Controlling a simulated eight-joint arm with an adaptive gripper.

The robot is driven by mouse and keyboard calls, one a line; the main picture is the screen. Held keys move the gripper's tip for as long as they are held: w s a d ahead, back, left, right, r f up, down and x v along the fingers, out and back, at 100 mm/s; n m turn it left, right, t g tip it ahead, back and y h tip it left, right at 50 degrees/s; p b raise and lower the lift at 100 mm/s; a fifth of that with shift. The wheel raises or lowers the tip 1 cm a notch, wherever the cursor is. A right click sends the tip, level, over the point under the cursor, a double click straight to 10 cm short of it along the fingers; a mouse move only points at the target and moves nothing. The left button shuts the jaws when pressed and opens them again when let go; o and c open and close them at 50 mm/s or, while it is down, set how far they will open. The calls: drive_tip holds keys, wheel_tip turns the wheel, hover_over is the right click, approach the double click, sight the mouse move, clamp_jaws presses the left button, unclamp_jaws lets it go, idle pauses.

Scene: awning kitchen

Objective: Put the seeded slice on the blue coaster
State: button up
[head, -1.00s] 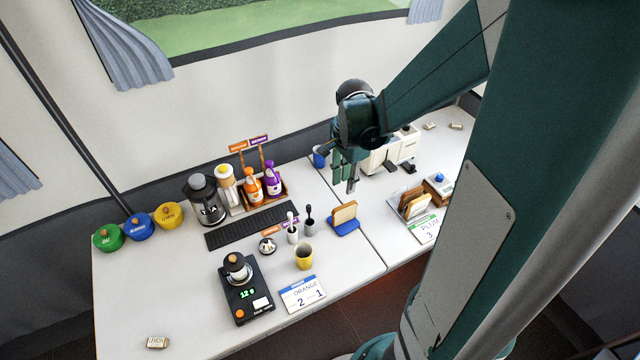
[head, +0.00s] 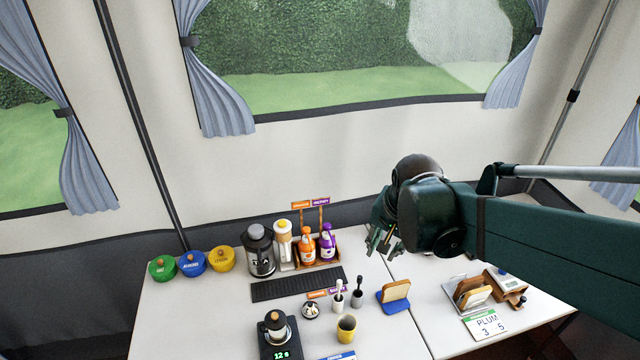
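My gripper (head: 384,243) hangs at the right of the bottles, above the back part of the table. Its fingers are small and dark, with a thin brownish strip showing between them; I cannot tell what that is or whether they grip it. A pale bread slice (head: 397,290) with a brown crust stands on a blue base (head: 393,308), right of the two small brush cups. Other slices (head: 474,296) stand in a rack on the right. Seeds are too small to make out on any slice. I cannot tell whether the blue base is the coaster.
A grinder (head: 259,250), orange (head: 307,246) and purple bottles (head: 327,243) and a dark mat (head: 298,284) are left of my gripper. A yellow cup (head: 346,328) is in front. Lidded pots (head: 192,264) line the far left. A wooden box (head: 504,284) is beside the rack.

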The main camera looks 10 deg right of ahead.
drive_tip(key=s+a+r+n+t, duration=0.3)
drive_tip(key=s+a+r+n, duration=0.3)
drive_tip(key=s+a+n, duration=0.1)
drive_tip(key=shift+s+a+r+n+t+y, duration=0.3)
drive_tip(key=shift+a+n, duration=0.3)
drive_tip(key=shift+n, duration=0.5)
idle(0.9)
